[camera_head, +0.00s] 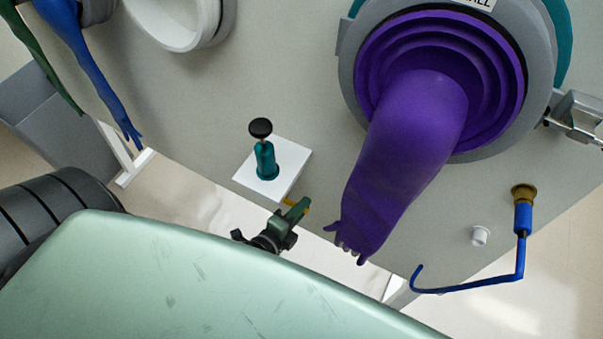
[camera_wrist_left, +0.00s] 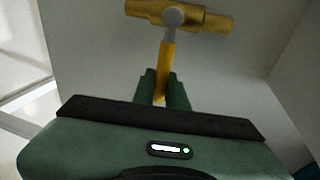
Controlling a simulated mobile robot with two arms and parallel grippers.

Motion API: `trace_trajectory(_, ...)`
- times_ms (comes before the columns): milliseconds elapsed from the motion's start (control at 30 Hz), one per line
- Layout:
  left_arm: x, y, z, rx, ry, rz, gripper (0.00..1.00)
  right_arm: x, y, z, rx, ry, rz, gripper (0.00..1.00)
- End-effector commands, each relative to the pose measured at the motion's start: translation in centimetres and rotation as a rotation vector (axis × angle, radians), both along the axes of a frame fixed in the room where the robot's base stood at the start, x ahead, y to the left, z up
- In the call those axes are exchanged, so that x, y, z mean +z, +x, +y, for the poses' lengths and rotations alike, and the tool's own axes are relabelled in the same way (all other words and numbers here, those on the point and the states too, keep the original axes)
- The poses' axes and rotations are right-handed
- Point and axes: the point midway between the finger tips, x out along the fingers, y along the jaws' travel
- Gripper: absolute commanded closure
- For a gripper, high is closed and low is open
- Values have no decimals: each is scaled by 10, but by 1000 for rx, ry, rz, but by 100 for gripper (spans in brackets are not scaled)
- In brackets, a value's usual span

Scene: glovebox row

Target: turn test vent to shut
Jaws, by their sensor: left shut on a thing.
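The test vent shows in the left wrist view as a brass valve body (camera_wrist_left: 180,15) with a grey hub and a yellow lever (camera_wrist_left: 166,68) pointing down towards me. No label is readable on it. My left gripper (camera_wrist_left: 165,82) has its green fingers closed on the lever's lower part, one on each side. In the head view the left gripper (camera_head: 301,207) is below the white plate, against the panel's lower part. Only a small yellow bit of the lever (camera_head: 289,202) shows there; the valve body is hidden. My right gripper is not in view.
A teal fitting with a black knob (camera_head: 264,158) stands on a white plate (camera_head: 290,170) just above the gripper. A purple glove (camera_head: 405,150) hangs close on the right. Further right are a blue bent pipe (camera_head: 521,255) and a white plug (camera_head: 479,236).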

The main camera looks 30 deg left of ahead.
Motion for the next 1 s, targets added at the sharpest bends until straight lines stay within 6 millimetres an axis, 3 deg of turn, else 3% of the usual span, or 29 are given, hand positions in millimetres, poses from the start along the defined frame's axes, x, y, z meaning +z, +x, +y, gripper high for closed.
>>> trace_trajectory(200, -2, -1, 0, 0, 4, 4, 100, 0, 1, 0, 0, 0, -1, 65)
trace_trajectory(233, -2, -1, 0, 0, 4, 4, 81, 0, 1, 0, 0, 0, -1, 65)
trace_trajectory(300, -2, -1, 0, 0, 4, 4, 65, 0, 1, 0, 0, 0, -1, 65)
trace_trajectory(667, -1, -4, 1, 1, 2, 4, 65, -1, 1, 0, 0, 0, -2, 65)
trace_trajectory(1000, 14, -55, 6, 0, 2, 7, 65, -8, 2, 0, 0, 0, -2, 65)
